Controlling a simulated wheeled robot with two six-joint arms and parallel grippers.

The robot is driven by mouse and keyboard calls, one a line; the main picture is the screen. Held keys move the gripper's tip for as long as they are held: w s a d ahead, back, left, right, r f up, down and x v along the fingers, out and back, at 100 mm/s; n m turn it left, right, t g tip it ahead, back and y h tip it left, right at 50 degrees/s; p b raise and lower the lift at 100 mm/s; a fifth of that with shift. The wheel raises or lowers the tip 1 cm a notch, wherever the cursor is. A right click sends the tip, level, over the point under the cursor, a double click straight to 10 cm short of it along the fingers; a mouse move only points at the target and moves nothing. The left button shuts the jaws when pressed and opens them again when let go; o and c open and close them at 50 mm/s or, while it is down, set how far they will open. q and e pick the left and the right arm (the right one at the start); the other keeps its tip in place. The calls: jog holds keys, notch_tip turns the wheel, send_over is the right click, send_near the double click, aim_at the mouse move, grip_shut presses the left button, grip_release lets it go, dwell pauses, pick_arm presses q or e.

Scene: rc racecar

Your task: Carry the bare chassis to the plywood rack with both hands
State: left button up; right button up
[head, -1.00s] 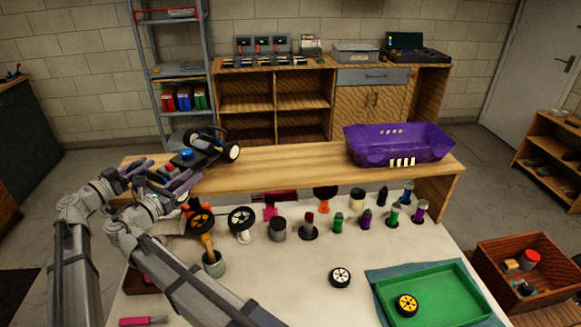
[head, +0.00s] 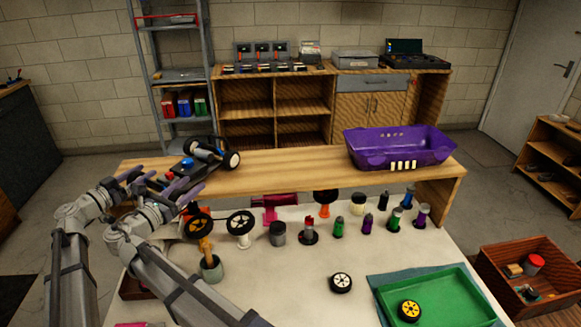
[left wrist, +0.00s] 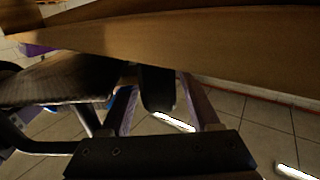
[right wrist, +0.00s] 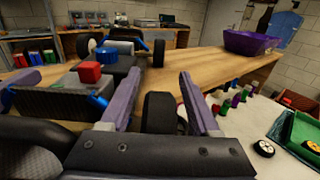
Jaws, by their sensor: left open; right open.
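The chassis (head: 202,153) is a dark plate with a blue part and black wheels. It rests on the left end of the plywood rack (head: 290,167). In the right wrist view the chassis (right wrist: 124,62) also shows a red block on top. My left gripper (head: 137,182) is open at the near left end of the chassis. In the left wrist view a dark rounded part (left wrist: 155,90) appears between its fingers. My right gripper (head: 182,194) is open just beside the near end; a black wheel (right wrist: 159,112) shows between its fingers. I cannot tell whether either touches the chassis.
A purple body shell (head: 398,148) sits on the rack's right end. Its middle is clear. On the white table in front stand loose wheels (head: 240,223), several bottles (head: 339,226) and a green tray (head: 440,295). A metal shelf unit (head: 172,75) stands behind.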

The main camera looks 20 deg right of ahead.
pick_arm(q)
jog(key=v, duration=1.1)
jog(key=shift+s+a, duration=0.15)
jog(key=shift+a, duration=0.15)
pick_arm(e)
jog(key=v, duration=1.2)
jog(key=shift+a, duration=0.1)
